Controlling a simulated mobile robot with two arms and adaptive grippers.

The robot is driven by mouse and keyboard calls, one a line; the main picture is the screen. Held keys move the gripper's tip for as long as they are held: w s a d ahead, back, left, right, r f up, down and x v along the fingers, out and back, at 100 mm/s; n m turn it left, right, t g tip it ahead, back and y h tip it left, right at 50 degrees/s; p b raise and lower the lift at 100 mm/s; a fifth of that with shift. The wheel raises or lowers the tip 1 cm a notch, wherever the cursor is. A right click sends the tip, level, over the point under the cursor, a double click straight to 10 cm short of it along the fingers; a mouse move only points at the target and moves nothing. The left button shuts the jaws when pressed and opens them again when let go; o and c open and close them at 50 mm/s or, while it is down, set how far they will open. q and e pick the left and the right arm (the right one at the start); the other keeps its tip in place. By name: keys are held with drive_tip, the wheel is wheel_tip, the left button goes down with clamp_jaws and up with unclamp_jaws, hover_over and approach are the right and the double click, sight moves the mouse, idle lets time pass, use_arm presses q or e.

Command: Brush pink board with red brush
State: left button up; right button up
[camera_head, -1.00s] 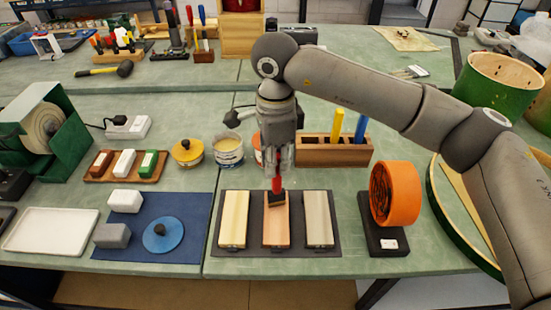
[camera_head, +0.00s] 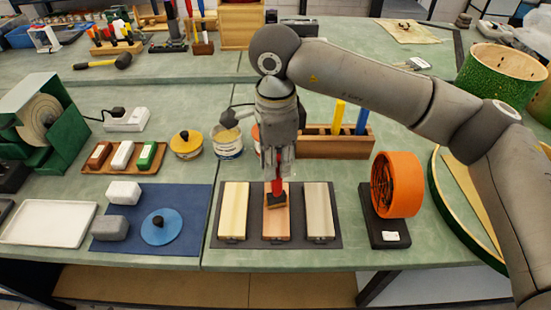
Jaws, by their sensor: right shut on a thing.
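My right gripper (camera_head: 277,172) is shut on the red brush (camera_head: 277,187), which points downward with its dark bristle head at the upper part of the pink board (camera_head: 276,225). The bristles look in contact with the board, but the exact touch is hard to tell. The pink board is the middle one of three on a dark mat (camera_head: 255,243), between a pale yellow board (camera_head: 233,210) and a grey board (camera_head: 319,210). My left gripper is not in view.
A wooden holder (camera_head: 330,149) with a yellow and a blue handle stands behind the boards. Tins (camera_head: 228,142) stand behind left. A blue mat (camera_head: 190,248) with blocks lies left.

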drive_tip(key=shift+s+b, duration=0.75)
drive_tip(key=shift+s, duration=0.9)
drive_tip(key=shift+s+b, duration=0.75)
drive_tip(key=shift+s, duration=0.6)
drive_tip(key=w+b, duration=0.1)
drive_tip(key=w, duration=0.2)
idle(0.4)
